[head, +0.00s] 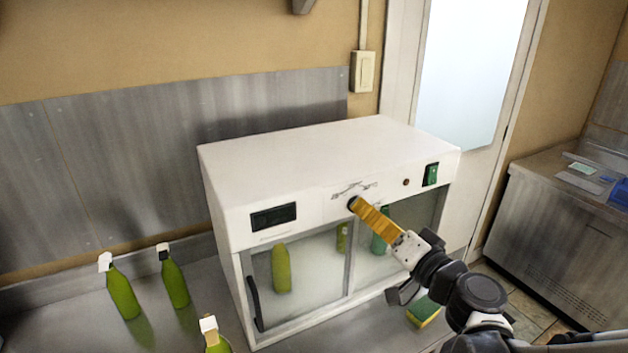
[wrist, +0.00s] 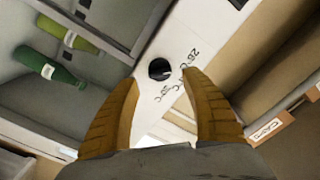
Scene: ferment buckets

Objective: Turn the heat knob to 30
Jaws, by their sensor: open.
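The heat knob (wrist: 159,69) is a small round black knob on the front panel of a white cabinet (head: 300,165). Printed temperature marks sit beside it in the wrist view; one looks like 28°C, the others are too blurred to read surely. Which mark the knob points at cannot be told. My gripper (head: 357,204) has yellow-orange fingers and reaches the panel from the lower right in the head view. In the wrist view its open fingertips (wrist: 160,76) lie on either side of the knob, with gaps showing. In the head view the fingers mostly hide the knob.
The panel also has a dark display (head: 274,217) and a green switch (head: 431,174). Bottles stand behind the glass doors below. A yellow-green sponge (head: 423,312) lies below my arm.

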